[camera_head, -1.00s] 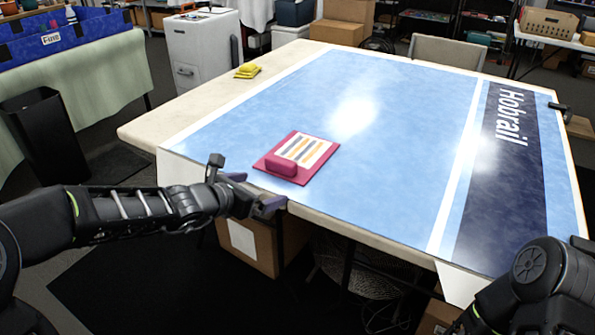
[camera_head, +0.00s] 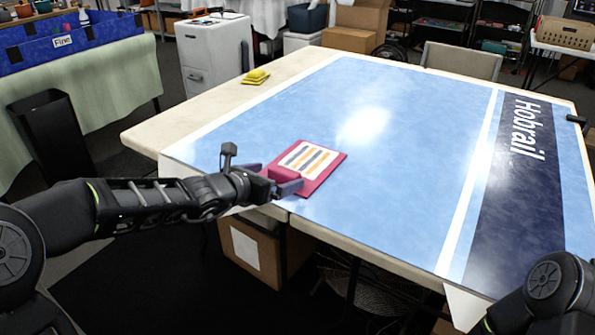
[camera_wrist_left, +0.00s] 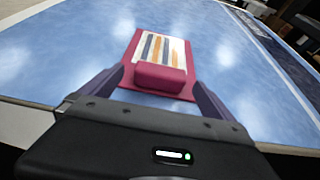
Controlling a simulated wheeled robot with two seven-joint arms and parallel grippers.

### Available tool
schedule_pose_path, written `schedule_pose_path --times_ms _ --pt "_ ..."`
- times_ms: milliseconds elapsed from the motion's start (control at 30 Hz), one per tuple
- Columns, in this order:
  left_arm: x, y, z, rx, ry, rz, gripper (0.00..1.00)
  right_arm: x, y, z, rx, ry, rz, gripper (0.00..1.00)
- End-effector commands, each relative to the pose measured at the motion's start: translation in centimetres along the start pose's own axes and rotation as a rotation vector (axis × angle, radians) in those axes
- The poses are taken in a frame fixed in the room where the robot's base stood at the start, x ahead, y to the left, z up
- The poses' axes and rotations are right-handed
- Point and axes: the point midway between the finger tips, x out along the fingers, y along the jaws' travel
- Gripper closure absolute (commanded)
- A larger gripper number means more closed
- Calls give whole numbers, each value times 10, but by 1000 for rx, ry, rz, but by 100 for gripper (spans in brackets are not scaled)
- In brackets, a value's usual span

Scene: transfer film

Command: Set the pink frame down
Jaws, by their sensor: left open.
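The pink frame (camera_head: 321,164) lies flat on the blue film near the table's front left edge. It has a striped white panel (camera_head: 306,157) and a raised pink handle block (camera_head: 283,173) at its near end. My left gripper (camera_head: 276,178) is at that near end, with its fingers on either side of the block. In the left wrist view the pink frame (camera_wrist_left: 180,87) lies ahead, and the open left gripper (camera_wrist_left: 160,90) has its purple fingers apart around the block, with gaps on both sides. My right gripper is out of view; only part of my right arm shows at lower right.
The blue film (camera_head: 400,150) with a dark "Hobrail" band covers most of the table. Yellow blocks (camera_head: 256,76) sit on the bare table corner (camera_head: 215,100) at the back left. The film around the frame is clear.

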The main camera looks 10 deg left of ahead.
Motion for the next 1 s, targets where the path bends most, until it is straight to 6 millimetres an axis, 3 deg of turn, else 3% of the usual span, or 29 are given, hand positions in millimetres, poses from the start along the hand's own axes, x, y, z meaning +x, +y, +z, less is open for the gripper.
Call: schedule_pose_path --times_ms 333,700,1000 --pt "4 0 0 0 0 0 0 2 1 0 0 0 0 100" --pt "50 -1 1 1 1 -1 0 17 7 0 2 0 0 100" --pt "53 -1 3 0 1 1 0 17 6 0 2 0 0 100"
